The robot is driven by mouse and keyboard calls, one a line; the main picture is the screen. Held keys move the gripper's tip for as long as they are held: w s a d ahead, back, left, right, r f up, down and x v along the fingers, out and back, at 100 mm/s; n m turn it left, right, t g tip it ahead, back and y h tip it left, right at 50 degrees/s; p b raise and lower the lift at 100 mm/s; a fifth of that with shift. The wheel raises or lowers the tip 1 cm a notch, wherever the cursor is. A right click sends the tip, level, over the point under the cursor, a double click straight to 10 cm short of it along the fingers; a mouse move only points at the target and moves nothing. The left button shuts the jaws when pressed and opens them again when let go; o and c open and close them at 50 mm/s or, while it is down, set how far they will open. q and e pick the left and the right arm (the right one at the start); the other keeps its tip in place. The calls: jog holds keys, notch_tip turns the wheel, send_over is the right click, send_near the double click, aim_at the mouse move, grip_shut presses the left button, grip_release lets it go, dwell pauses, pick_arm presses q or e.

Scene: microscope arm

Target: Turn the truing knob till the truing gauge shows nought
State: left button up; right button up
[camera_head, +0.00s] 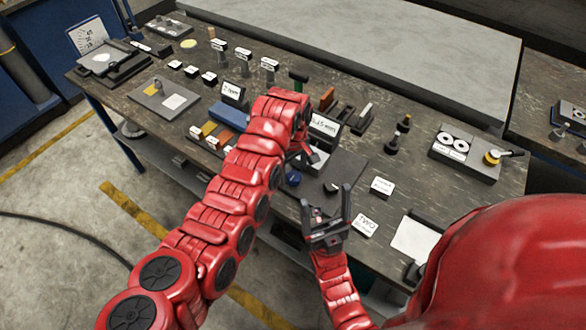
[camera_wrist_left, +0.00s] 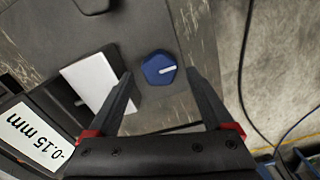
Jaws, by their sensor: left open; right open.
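The truing knob is a blue, many-sided knob with a white line, on a grey plate; it shows in the head view (camera_head: 294,179) and the left wrist view (camera_wrist_left: 159,68). The truing gauge (camera_head: 325,125) is a dark box with a white display; in the left wrist view its display (camera_wrist_left: 35,133) reads -0.15 mm. My left gripper (camera_head: 308,158) is open above the plate. In its wrist view the knob appears between the fingertips (camera_wrist_left: 160,74); I cannot tell the height gap. My right gripper (camera_head: 326,200) is open and empty near the table's front edge.
A white block (camera_wrist_left: 88,82) sits beside the knob on the plate (camera_head: 343,172). White labels (camera_head: 365,225), (camera_head: 382,187) lie to the right. A two-ring block (camera_head: 465,152) stands farther right. Several small stands and blocks fill the table's left and back.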

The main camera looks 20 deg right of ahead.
pick_arm(q)
jog(key=shift+f, duration=0.55)
jog(key=shift+c, duration=0.2)
grip_shut()
jog(key=shift+f+m+b, duration=0.2)
jog(key=shift+m+b, duration=0.8)
jog(key=shift+b, duration=0.05)
jog(key=m+b, duration=0.2)
jog(key=shift+d+m, duration=0.1)
jog(key=shift+m, duration=0.2)
jog(key=m+b, duration=0.3)
jog(key=shift+d+r+m+b, duration=0.15)
jog(key=shift+m+b, duration=0.85)
jog(key=shift+m, duration=0.7)
